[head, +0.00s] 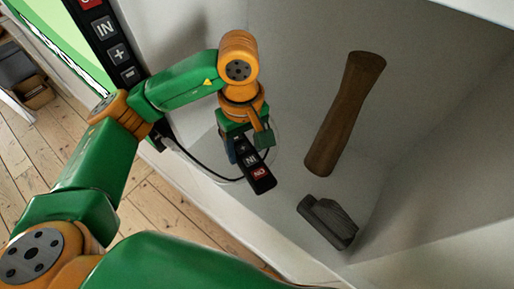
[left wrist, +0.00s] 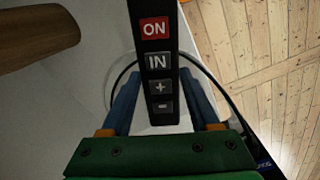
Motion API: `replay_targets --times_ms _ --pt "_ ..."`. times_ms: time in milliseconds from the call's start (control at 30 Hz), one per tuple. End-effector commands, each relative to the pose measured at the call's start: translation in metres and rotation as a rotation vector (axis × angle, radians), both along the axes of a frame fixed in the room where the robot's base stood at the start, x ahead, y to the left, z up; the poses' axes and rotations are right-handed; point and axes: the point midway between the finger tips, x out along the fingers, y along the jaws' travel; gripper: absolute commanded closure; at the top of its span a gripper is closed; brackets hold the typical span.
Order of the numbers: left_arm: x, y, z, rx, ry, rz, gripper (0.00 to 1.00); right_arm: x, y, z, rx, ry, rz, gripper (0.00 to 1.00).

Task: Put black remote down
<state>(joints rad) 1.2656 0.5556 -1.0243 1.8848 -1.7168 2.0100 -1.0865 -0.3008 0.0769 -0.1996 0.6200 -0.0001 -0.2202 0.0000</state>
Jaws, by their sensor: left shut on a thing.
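The black remote (head: 262,181) has a red ON key and grey keys below it. My left gripper (head: 247,148) is shut on it, inside a white-walled compartment. The remote is tilted in the head view, its ON end pointing down and right. In the left wrist view the remote (left wrist: 159,62) stands between the two blue fingers (left wrist: 160,105), with its ON, IN, plus and minus keys facing the camera. I cannot tell whether the remote touches the white surface below. My right gripper is not in view.
A brown wooden piece (head: 345,115) and a dark grey ridged object (head: 328,221) are in the compartment, right of my gripper. A black cable (head: 195,163) curves behind it. A large black strip with similar keys (head: 107,40) stands upper left. Floorboards (head: 165,215) lie outside.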

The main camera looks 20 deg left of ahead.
Motion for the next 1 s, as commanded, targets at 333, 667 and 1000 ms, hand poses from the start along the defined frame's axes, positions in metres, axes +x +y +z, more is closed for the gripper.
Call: replay_targets --times_ms 333,667,1000 --pt "0.044 -0.005 -0.054 -0.001 0.004 0.0 1.0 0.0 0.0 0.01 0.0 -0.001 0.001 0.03" --pt "0.046 -0.005 -0.087 -0.001 -0.002 -0.003 1.0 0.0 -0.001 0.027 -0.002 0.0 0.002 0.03" --pt "0.045 -0.005 -0.09 -0.001 -0.001 -0.002 0.09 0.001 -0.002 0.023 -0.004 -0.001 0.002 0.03"
